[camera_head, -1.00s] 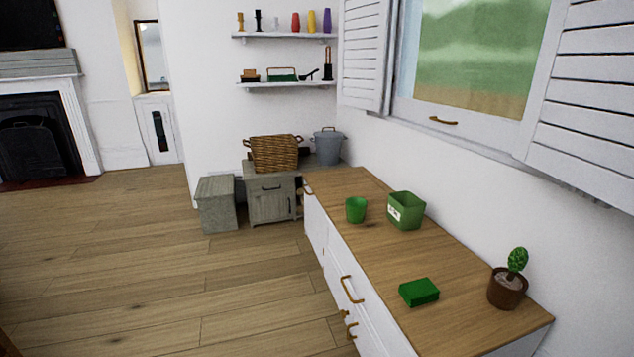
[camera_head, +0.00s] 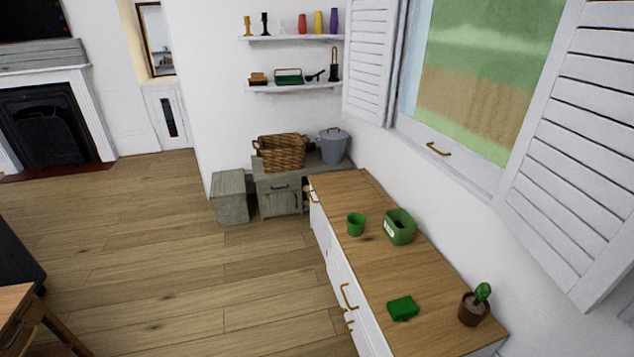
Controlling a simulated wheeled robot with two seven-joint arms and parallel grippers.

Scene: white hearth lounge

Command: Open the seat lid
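A long wooden top (camera_head: 405,272) lies flat on the low white unit (camera_head: 366,335) under the window. It looks like the seat lid, though I cannot be sure, and no gap shows beneath it. On it stand a green cup (camera_head: 356,224), a green square container (camera_head: 400,227), a green block (camera_head: 402,308) and a potted plant (camera_head: 473,310). Brass handles (camera_head: 348,296) show on the unit's front. Neither of my grippers is in view.
A grey box (camera_head: 230,198) and a grey cabinet (camera_head: 280,196) with a wicker basket (camera_head: 281,154) and metal bucket (camera_head: 332,147) stand at the far end. The wooden floor (camera_head: 180,250) left of the unit is clear. A wooden table (camera_head: 14,305) edges in at lower left.

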